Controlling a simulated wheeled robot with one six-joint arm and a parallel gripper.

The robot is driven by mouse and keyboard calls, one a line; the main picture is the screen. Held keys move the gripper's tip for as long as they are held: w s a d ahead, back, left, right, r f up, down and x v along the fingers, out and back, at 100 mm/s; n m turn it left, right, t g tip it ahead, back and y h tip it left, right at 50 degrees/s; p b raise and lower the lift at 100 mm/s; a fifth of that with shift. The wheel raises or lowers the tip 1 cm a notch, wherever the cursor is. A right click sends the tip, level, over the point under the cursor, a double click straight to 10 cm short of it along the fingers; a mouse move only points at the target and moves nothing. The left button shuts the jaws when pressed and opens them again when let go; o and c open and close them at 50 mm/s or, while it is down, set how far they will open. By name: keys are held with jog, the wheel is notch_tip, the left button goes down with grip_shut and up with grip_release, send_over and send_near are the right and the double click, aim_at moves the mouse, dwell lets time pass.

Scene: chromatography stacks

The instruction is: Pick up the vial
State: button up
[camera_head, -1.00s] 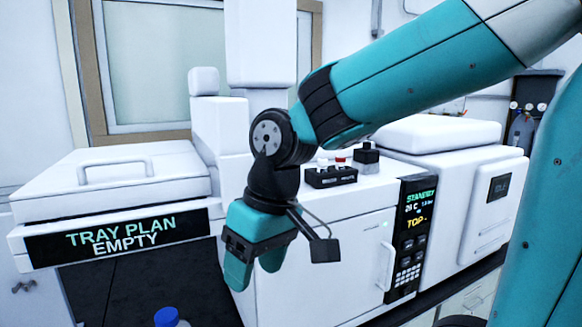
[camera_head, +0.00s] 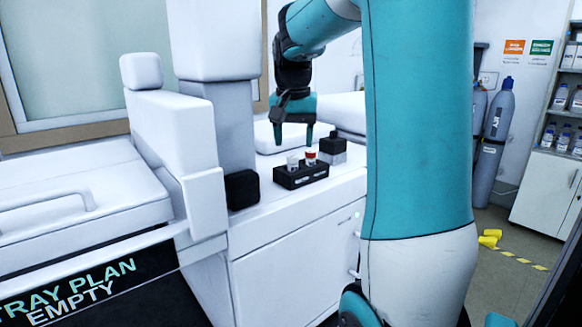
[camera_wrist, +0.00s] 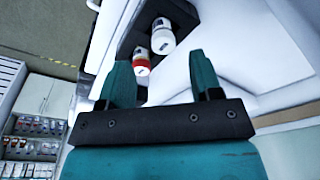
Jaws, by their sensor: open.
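Two small vials stand upright in a black rack (camera_head: 300,175) on the white instrument top. One vial has a red cap (camera_head: 310,157); the other vial is white-topped (camera_head: 292,163). In the wrist view the red-marked vial (camera_wrist: 141,62) and the white-capped vial (camera_wrist: 162,37) lie beyond my fingertips, in the rack (camera_wrist: 186,13). My gripper (camera_head: 294,143) is open and points down close above or behind the rack; I cannot tell the exact gap. In the wrist view its fingers (camera_wrist: 160,80) are apart with nothing between them.
A dark block with a grey base (camera_head: 333,148) stands right beside the rack. A white column (camera_head: 215,80) rises to the left. At the lower left is a panel reading "TRAY PLAN EMPTY" (camera_head: 75,292). Gas cylinders (camera_head: 494,135) and shelves stand at the far right.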

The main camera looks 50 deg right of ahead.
aim_at(293, 156)
jog(key=f, duration=0.1)
jog(key=f+p, duration=0.1)
jog(key=f, duration=0.1)
jog(key=f+p, duration=0.1)
jog(key=f, duration=0.1)
jog(key=shift+w+d+f, duration=0.15)
jog(key=shift+w+d, duration=0.1)
jog(key=shift+w, duration=0.15)
jog(key=shift+c, duration=0.4)
jog(key=c, duration=0.9)
